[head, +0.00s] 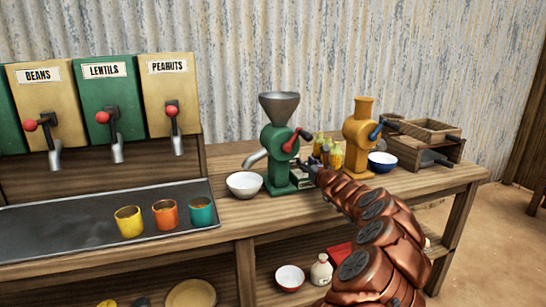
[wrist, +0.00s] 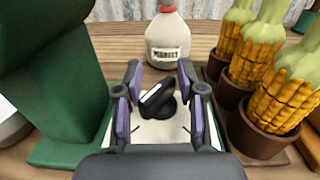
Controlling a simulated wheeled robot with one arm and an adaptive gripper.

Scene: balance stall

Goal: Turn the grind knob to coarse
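The grind knob (wrist: 158,101) is black with a white pointer line and sits on a cream plate (wrist: 172,132) in the wrist view. Its line slants up to the right. My gripper (wrist: 159,80) is open, with one purple-padded finger on each side of the knob and a visible gap to both. The green grinder (head: 279,148) with its grey funnel stands on the counter in the head view, and its green body (wrist: 52,80) fills the left of the wrist view. In the head view my gripper (head: 312,172) is beside the grinder's base and hides the knob. Scale marks are not readable.
Potted corn cobs (wrist: 262,112) stand close right of my gripper. A labelled bottle (wrist: 168,40) stands just beyond the knob. A white bowl (head: 244,184) sits left of the grinder. A yellow grinder (head: 359,137) and a blue bowl (head: 382,162) stand to the right.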

